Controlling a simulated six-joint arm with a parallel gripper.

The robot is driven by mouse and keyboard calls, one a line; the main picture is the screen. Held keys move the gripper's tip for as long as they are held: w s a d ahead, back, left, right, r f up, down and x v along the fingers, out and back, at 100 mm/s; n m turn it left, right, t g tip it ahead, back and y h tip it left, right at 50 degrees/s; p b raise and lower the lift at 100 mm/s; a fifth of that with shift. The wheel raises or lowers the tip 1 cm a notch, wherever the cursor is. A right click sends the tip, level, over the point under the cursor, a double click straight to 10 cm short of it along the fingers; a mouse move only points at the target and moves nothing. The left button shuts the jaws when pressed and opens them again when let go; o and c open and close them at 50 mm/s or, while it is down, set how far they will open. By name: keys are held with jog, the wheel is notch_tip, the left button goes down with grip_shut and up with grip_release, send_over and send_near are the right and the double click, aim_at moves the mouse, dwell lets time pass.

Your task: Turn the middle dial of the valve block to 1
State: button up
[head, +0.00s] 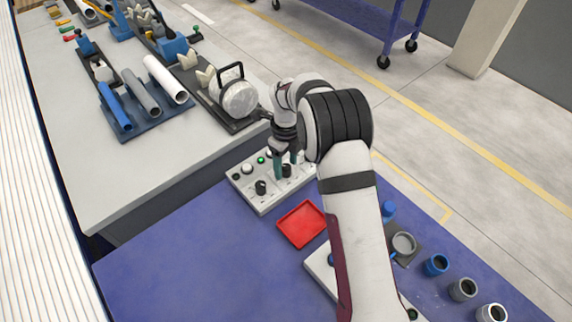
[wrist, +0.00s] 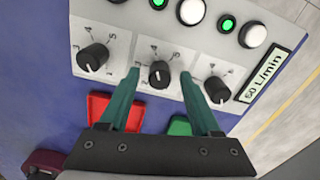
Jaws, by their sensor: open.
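The valve block (head: 265,205) is a pale box on the blue bench top, with black dials in a row. In the wrist view, the left dial (wrist: 93,57), middle dial (wrist: 159,75) and right dial (wrist: 216,90) show on its pale face (wrist: 120,45). Each has a numbered scale, partly hidden. The middle dial's white mark appears to point downward in the wrist view; I cannot tell its exact number. My gripper (wrist: 160,74) is open, its two teal fingertips on either side of the middle dial. Contact with it cannot be told. The gripper (head: 286,165) also shows over the block in the head view.
A red tray (head: 303,224) lies close by. A grey-topped table (head: 130,170) with pipe racks stands at left. Blue and grey fittings (head: 437,265) stand at right. The front left bench is clear.

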jog(key=shift+f, duration=0.6)
grip_shut()
